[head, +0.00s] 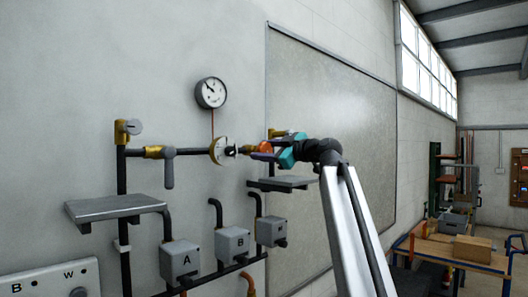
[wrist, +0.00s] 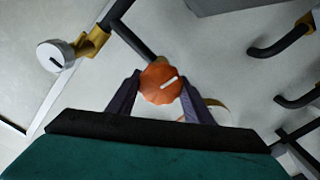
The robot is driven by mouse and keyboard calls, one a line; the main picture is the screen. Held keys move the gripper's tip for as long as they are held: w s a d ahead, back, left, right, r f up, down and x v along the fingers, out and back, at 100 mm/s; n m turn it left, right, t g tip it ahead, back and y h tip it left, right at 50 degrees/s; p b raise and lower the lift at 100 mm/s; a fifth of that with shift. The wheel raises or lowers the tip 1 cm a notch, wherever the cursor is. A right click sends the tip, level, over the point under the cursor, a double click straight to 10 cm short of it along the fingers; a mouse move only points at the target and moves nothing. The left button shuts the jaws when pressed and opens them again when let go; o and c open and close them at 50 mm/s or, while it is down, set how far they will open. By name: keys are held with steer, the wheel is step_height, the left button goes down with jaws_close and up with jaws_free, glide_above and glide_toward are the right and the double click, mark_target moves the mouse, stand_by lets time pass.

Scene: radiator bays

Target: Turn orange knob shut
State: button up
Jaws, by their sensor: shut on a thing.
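The orange knob (wrist: 161,84) is in the middle of the wrist view, a scalloped knob with a white pointer line running roughly across the picture, tilted up to the right. My gripper (wrist: 160,97) has one dark finger on each side of it and is shut on it. In the head view the orange knob (head: 265,146) shows at the end of my gripper (head: 262,152), partly covered by the fingers. The valve body behind the knob is mostly hidden.
A grey-white knob (wrist: 55,55) on a brass fitting is at upper left in the wrist view. In the head view a round gauge (head: 211,92) hangs above the pipe. Grey boxes A (head: 180,260) and B (head: 233,243) and a grey shelf (head: 114,207) are lower down.

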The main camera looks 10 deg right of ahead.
steer(key=m, duration=0.8)
steer(key=shift+d, duration=0.1)
steer(key=m, duration=0.6)
steer(key=shift+w+d+f+m, duration=0.1)
steer(key=shift+w+f+m, duration=0.05)
steer(key=shift+m, duration=0.25)
steer(key=o, duration=1)
steer(key=shift+o, duration=0.2)
steer(key=v, duration=1.4)
